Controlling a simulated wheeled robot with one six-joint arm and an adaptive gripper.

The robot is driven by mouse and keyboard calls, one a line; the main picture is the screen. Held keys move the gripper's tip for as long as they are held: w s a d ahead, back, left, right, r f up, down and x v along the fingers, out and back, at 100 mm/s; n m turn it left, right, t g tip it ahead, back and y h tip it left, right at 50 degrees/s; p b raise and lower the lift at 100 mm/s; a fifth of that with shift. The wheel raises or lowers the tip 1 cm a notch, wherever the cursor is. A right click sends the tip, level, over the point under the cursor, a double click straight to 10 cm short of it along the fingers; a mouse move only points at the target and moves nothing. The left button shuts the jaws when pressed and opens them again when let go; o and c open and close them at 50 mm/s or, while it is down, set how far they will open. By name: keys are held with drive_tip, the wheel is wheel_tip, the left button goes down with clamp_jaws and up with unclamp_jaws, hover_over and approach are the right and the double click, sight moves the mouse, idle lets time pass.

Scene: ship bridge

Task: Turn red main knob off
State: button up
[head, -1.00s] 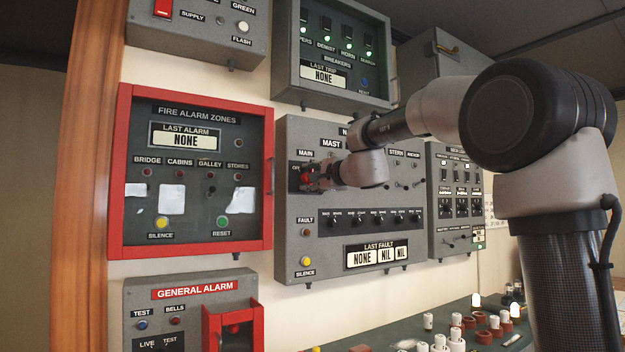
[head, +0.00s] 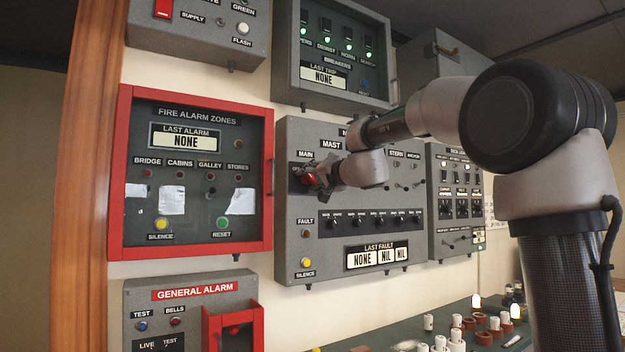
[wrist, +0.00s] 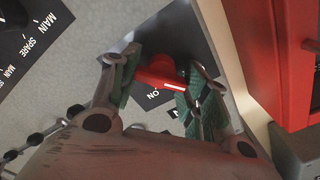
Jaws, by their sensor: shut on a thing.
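The red main knob (head: 308,180) is on the grey mast-light panel (head: 290,240), under the MAIN label at its upper left. In the wrist view the red knob (wrist: 158,74) sits between the two green-padded fingers of my gripper (wrist: 156,84). The fingers are shut on it. In the head view my gripper (head: 322,177) reaches the knob from the right and partly covers it. An ON label shows upside down beside the knob in the wrist view. The knob's exact pointing is hard to tell.
The red-framed fire alarm box (head: 267,200) stands close on the left; its red side (wrist: 292,60) shows near my gripper in the wrist view. A row of small black knobs (head: 375,219) lies below. A green desk (head: 400,338) with small items is underneath.

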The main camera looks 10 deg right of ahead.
drive_tip(key=shift+f+n, duration=0.1)
drive_tip(key=shift+n, duration=0.4)
drive_tip(key=o, duration=1)
drive_tip(key=v, duration=1.2)
